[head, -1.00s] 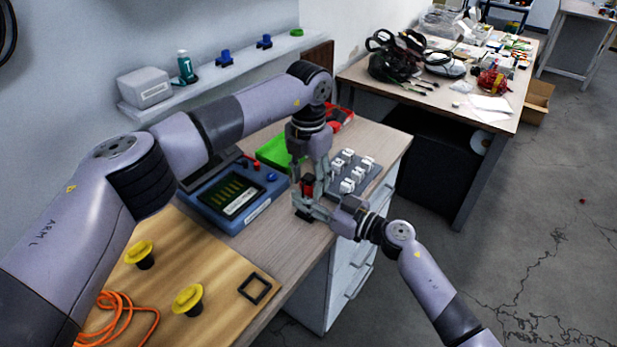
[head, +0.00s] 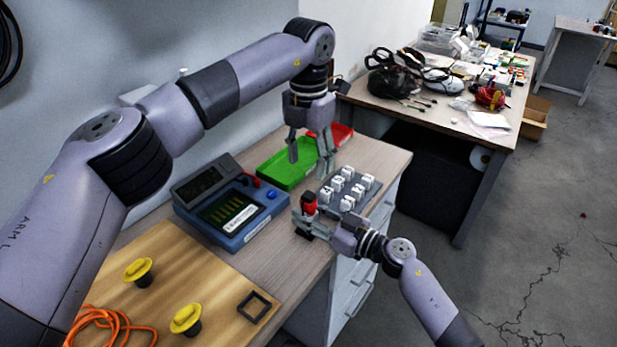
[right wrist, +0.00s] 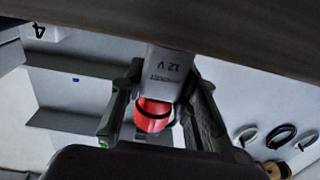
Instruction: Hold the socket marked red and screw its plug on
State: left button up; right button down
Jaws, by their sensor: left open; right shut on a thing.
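The red socket piece (head: 309,201), with a dark top, stands roughly upright above the workbench's front edge. My right gripper (head: 312,216) is shut on it from the right. In the right wrist view the red part (right wrist: 153,115) carries a black ring and sits between my fingers, against a grey block (right wrist: 168,75) marked 12 V. I cannot tell the plug apart from the socket, nor whether the thread is engaged. My left gripper (head: 309,160) is open and empty, above and behind the red piece, over the green tray's right side.
A grey rack (head: 372,195) with several white blocks lies just right of the red piece. A blue tester (head: 225,215) stands left, a green tray (head: 280,170) and a red tray (head: 343,133) behind. Yellow knobs (head: 186,318), a black frame (head: 254,306) and orange cable (head: 105,320) lie front left.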

pick_arm(q)
jog(key=shift+r, duration=0.9)
pick_arm(e)
jog(key=c, duration=1.2)
grip_release()
jog(key=shift+o, duration=0.2)
jog(key=shift+d, duration=0.1)
jog(key=v, duration=1.1)
jog(key=shift+s+d, duration=0.25)
jog(key=shift+d, duration=0.1)
